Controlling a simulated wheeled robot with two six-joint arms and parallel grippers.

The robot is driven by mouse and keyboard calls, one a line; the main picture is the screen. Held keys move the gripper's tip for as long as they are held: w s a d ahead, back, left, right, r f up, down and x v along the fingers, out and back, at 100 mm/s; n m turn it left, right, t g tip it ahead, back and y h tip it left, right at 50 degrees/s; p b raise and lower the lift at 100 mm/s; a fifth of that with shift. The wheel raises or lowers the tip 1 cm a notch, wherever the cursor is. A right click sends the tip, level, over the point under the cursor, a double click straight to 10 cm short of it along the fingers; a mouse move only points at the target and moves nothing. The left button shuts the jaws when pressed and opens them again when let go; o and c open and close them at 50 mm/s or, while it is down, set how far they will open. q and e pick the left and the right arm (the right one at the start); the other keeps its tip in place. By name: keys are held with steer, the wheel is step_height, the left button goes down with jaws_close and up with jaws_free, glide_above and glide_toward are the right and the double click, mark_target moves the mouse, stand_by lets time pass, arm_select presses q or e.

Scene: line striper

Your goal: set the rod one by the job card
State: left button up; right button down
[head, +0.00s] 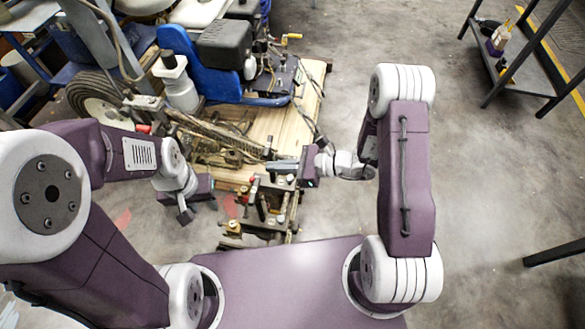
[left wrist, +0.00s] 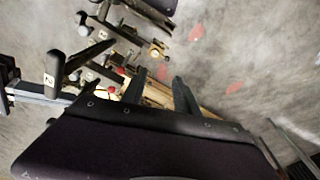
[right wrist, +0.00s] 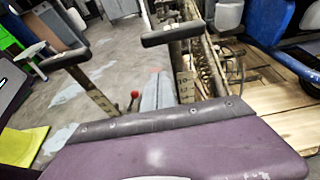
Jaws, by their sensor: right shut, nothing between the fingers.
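In the right wrist view, two upright rods with black crossbar grips stand at the left (right wrist: 63,58) and top middle (right wrist: 173,34); both have marked plates below. In the left wrist view, black-gripped rods stand at the left; one tag (left wrist: 48,80) seems to read 2. I cannot tell which is rod one. The rods belong to the lever cluster (head: 265,205) in the head view. My right gripper (head: 281,168) is shut and empty, above the cluster's back. My left gripper (head: 186,214) is open and empty, left of the cluster. I cannot make out a job card.
Red knobs (right wrist: 134,94) stand among the rods, close to my right fingers. A metal shelf (head: 500,60) stands at the back right.

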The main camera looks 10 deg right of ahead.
steer(key=shift+d+r, duration=0.15)
steer(key=shift+r, duration=1.8)
